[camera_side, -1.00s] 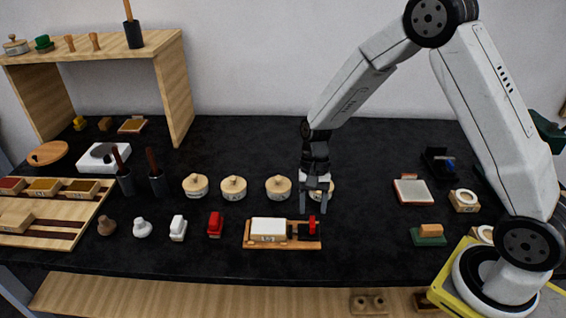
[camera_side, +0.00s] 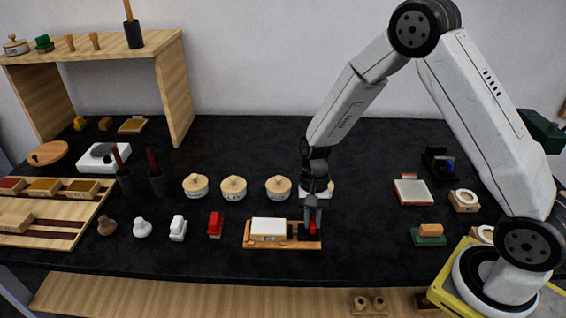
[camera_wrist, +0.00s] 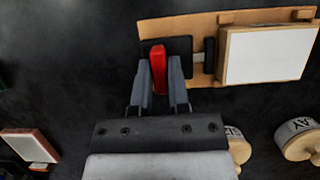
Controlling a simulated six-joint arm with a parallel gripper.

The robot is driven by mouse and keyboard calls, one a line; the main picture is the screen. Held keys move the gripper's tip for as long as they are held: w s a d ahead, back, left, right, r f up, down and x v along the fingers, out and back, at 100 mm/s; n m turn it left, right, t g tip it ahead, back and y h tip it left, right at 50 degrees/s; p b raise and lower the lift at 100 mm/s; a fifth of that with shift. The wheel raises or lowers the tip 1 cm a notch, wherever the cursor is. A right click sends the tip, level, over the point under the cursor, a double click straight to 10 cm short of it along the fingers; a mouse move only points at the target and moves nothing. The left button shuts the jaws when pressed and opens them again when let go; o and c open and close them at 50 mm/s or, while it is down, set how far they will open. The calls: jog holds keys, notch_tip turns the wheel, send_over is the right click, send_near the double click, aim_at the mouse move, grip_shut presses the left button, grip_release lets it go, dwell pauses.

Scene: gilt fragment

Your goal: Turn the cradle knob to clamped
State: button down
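The cradle (camera_side: 282,243) is a wooden base near the table's front, holding a white block (camera_side: 268,229). At its right end is the red knob (camera_wrist: 158,68), a bar standing upright over a dark plate. My gripper (camera_wrist: 161,75) points down over it, with one finger on each side of the bar. The fingers are drawn close and appear to be shut on it. In the side view my gripper (camera_side: 312,221) hides most of the knob. The knob's clamped mark cannot be read.
Lidded round pots (camera_side: 278,188) stand in a row behind the cradle, one partly behind my gripper. A red stamp-like piece (camera_side: 215,224) is to the left. A green-based block (camera_side: 429,235) stands to the right, with clear black table between.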

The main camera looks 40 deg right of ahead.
jog(key=shift+n, duration=0.3)
jog(key=n, duration=0.2)
jog(key=n+g+h, duration=0.1)
jog(key=n, duration=0.1)
jog(key=shift+w+h, duration=0.1)
jog(key=shift+h, duration=0.2)
jog(key=n+h, duration=0.1)
jog(key=n, duration=0.3)
jog(key=shift+a+n+h, duration=0.15)
jog(key=shift+n+h, duration=0.25)
jog(key=n, duration=0.2)
jog(key=n+h, duration=0.1)
jog(key=n, duration=0.1)
jog(key=shift+n+h, duration=0.3)
jog(key=shift+a+n+t+h, duration=0.1)
jog(key=shift+n+t+h, duration=0.45)
jog(key=shift+n, duration=1.35)
jog(key=c, duration=0.6)
grip_release()
